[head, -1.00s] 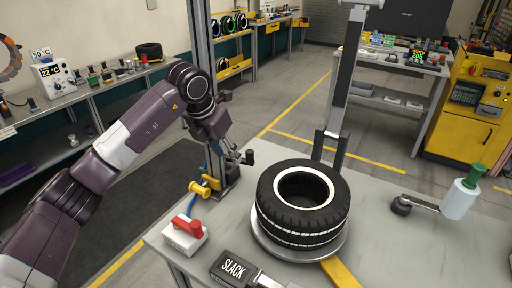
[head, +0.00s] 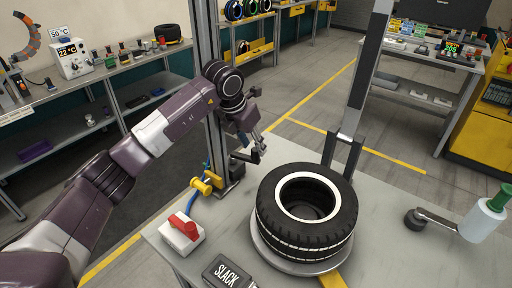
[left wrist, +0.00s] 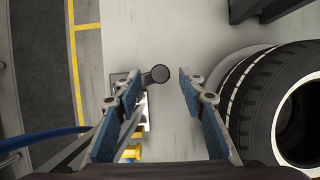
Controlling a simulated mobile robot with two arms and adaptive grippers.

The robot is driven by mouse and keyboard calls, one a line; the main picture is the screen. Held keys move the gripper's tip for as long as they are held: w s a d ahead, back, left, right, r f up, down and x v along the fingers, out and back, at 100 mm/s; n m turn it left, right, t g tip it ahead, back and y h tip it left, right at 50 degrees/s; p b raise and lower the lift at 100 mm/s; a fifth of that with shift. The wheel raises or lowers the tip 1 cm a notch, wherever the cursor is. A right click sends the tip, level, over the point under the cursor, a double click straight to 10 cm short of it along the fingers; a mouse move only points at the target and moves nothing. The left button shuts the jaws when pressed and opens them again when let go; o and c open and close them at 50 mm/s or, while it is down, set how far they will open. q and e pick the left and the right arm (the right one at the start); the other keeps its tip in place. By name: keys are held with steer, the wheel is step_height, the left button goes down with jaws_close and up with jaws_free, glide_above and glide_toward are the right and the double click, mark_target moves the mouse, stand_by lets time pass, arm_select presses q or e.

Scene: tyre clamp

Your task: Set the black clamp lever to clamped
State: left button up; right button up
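The black clamp lever (head: 244,157) sits at the foot of the grey post, left of the tyre. In the left wrist view its round black knob (left wrist: 159,74) shows between and beyond my fingertips, with its arm running to the left. My left gripper (head: 257,143) is just above the lever. In the left wrist view the left gripper (left wrist: 160,85) is open, with a wide gap and nothing held. I cannot tell whether a finger touches the knob. My right gripper is not in view.
The tyre (head: 270,218) lies on a round plate right of the lever; its side is close to my right finger in the left wrist view (left wrist: 240,95). A white box with a red switch (head: 181,232) and a yellow fitting (head: 202,186) stand left.

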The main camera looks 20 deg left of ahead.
mark_target(255, 149)
arm_select(q)
steer(key=shift+p+x, duration=0.35)
steer(key=shift+x, duration=1.45)
jaws_close()
